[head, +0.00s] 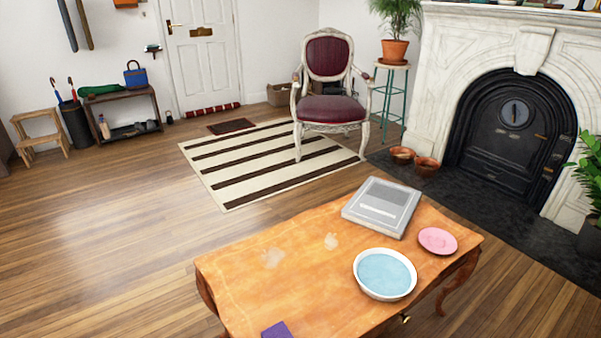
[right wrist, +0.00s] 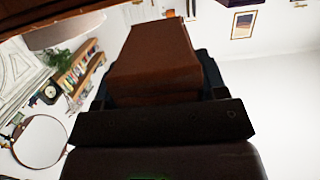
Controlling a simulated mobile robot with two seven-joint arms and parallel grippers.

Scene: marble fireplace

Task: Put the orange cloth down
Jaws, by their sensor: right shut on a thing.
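In the right wrist view, an orange-brown folded block, which I take to be the orange cloth (right wrist: 155,62), sticks out beyond the dark jaws of my right gripper (right wrist: 160,100). The gripper is shut on it. The cloth looks darker here, in shadow, and its inner end is hidden by the jaws. Neither gripper nor the held cloth shows in the head view. The wooden table (head: 225,285) stands in front of me, with pale smudges (head: 273,258) on its top.
On the table are a white bowl of bluish water (head: 385,274), a pink round thing (head: 437,241), a grey box (head: 382,206) and a purple piece (head: 277,330) at the near edge. The table's left part is mostly clear. An armchair (head: 328,108) and fireplace (head: 435,80) stand behind.

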